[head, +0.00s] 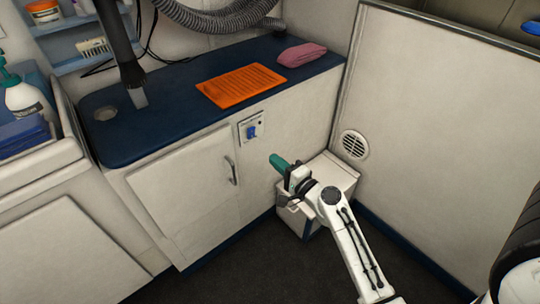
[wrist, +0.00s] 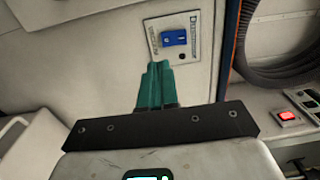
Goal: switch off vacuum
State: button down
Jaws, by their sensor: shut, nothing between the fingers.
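A blue rocker switch (head: 252,132) sits on a small pale plate on the upper front of the white cabinet. It also shows in the wrist view (wrist: 174,38), just above and right of my fingertips; the plate's lettering is too small to read. My gripper (head: 277,161) has teal fingers, shut and empty, low and right of the switch and apart from it in the head view. The fingers also show in the wrist view (wrist: 157,70). A red lit switch (wrist: 288,115) is on a grey unit at the right of the wrist view. I cannot tell which switch belongs to the vacuum.
A grey corrugated hose (head: 215,17) hangs above the blue counter (head: 185,100). An orange mat (head: 241,86) and a folded pink towel (head: 301,55) lie on the counter. A cabinet handle (head: 231,171) juts out left of my gripper. A white box (head: 335,170) stands close behind it.

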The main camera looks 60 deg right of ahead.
jog(key=shift+f+b+v, duration=0.15)
jog(key=shift+b+v, duration=0.05)
jog(key=shift+v, duration=0.95)
jog(key=shift+f+b+v, duration=0.15)
jog(key=shift+v, duration=0.95)
jog(key=w+a+f+n+g+y, duration=0.1)
jog(key=a+f+n+g+y, duration=0.1)
jog(key=a+n+y, duration=0.4)
jog(key=w+a+f+n+g+y, duration=0.1)
jog(key=a+f+n+g+y, duration=0.1)
jog(key=a+n, duration=0.45)
jog(key=s+a+f+n+g, duration=0.5)
jog(key=s+a+n+g, duration=0.2)
jog(key=s+a+g, duration=0.4)
jog(key=s+d+r+n+g+h, duration=0.1)
jog(key=s+d+r+n+h, duration=0.15)
jog(key=s, duration=0.35)
notch_tip(320, 180, up, 21)
jog(key=p, duration=2.1)
jog(key=shift+d+m, duration=0.3)
jog(key=shift+m, duration=0.1)
